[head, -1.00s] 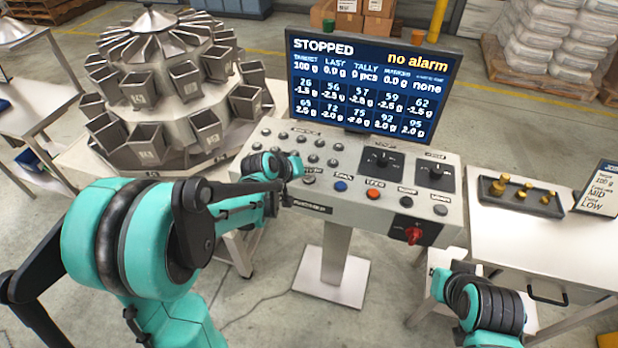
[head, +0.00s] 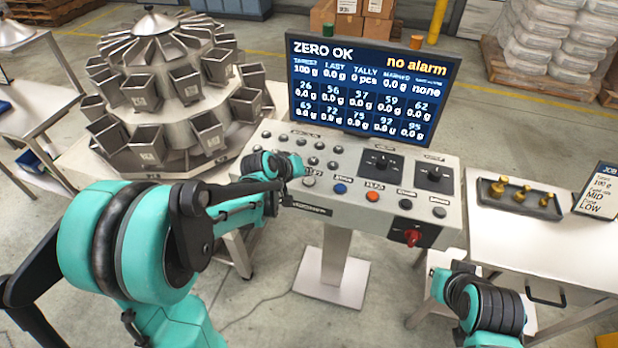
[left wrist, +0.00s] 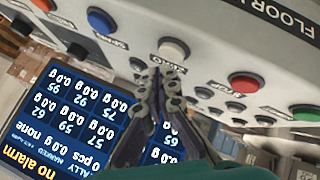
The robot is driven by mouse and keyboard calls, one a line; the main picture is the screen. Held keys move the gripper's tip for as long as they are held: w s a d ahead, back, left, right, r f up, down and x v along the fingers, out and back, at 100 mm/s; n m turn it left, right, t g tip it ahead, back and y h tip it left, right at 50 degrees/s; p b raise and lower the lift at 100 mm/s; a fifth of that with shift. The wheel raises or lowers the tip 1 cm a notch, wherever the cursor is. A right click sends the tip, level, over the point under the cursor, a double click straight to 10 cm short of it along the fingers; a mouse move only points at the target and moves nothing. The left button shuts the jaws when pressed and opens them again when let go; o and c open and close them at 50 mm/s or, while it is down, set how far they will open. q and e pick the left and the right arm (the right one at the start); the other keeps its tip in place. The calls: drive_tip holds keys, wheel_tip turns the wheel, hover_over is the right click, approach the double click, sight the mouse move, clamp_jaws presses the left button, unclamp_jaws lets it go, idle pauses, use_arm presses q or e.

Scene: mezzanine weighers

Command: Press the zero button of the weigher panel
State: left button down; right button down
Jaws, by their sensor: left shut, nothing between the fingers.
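The weigher panel (head: 450,205) is a grey sloped box with buttons, knobs and a red switch. Its white button (left wrist: 173,48) shows in the left wrist view between a blue and a red button; it also shows in the head view (head: 309,182). My left gripper (left wrist: 172,72) is shut and empty, its fingertips right at the white button's edge. Contact cannot be told. The fingertips are hard to make out in the head view. The screen (head: 372,85) reads "ZERO OK" and "no alarm", with 0.0 g values. My right gripper is out of view.
On the panel, a blue button (head: 340,188) and an orange button (head: 373,196) sit right of the white one. The multihead weigher (head: 160,110) stands left. A steel table (head: 510,250) with a tray of brass weights (head: 545,212) stands right.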

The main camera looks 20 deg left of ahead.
sight(307, 182)
use_arm(q)
drive_tip(key=shift+r, duration=0.1)
wheel_tip(307, 182, up, 5)
drive_tip(key=p, duration=0.4)
idle(0.3)
idle(0.7)
drive_tip(key=s+f+m+y+b, duration=0.1)
drive_tip(key=s+b, duration=0.3)
drive_tip(key=s, duration=0.8)
drive_tip(key=s+f+m+g+y+b, duration=0.1)
drive_tip(key=s+f+m+y+b, duration=0.1)
drive_tip(key=s, duration=1.1)
drive_tip(key=shift+f+m+b, duration=0.55)
drive_tip(key=shift+m+b, duration=0.45)
drive_tip(key=shift+b, duration=0.05)
